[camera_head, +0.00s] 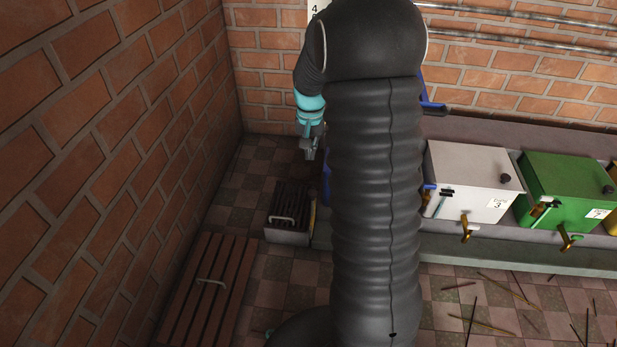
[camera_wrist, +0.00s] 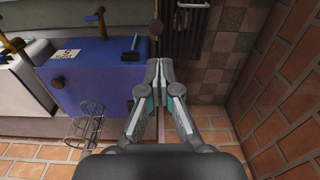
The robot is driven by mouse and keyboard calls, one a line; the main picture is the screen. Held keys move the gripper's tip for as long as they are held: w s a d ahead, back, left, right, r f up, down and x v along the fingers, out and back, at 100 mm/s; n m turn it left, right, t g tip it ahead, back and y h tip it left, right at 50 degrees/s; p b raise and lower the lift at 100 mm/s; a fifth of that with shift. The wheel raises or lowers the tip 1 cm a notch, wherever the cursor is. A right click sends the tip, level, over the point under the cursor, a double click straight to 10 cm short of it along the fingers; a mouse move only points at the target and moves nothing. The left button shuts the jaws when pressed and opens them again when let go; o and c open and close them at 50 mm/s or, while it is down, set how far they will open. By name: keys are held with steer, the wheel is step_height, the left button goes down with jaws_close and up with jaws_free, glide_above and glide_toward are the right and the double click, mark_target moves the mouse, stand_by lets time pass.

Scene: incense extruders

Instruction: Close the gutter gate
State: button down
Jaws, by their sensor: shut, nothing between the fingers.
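A dark slatted grate with a pale handle (camera_head: 290,200) sits in a grey metal frame on the tiled floor, left of my arm. It also shows at the top of the wrist view (camera_wrist: 186,30). A brown slatted panel with a handle (camera_head: 228,268) lies nearer, along the left brick wall. I cannot tell for certain which of the two is the gutter gate. My gripper (camera_head: 311,157) is shut and empty, pointing down beyond the dark grate and touching nothing that I can see. In the wrist view its fingertips (camera_wrist: 160,66) are together beside a blue box.
The blue box (camera_wrist: 75,80) with a wire basket (camera_wrist: 85,127) is close to my fingers; my arm mostly hides it in the head view. White (camera_head: 466,180) and green (camera_head: 572,190) boxes stand right. Brick walls bound the left and back. Thin sticks litter the floor at right.

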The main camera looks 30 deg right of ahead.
mark_target(313, 193)
steer(key=shift+m, duration=0.3)
steer(key=f, duration=0.5)
steer(key=w+d+f, duration=0.1)
steer(key=f, duration=0.5)
steer(key=f+b, duration=0.1)
steer(key=f, duration=0.5)
steer(key=shift+w+d, duration=0.2)
steer(key=shift+d, duration=0.2)
steer(key=shift+f+b, duration=1.3)
steer(key=shift+f, duration=1.1)
step_height(313, 193, up, 15)
steer(key=p, duration=0.3)
steer(key=shift+f, duration=0.15)
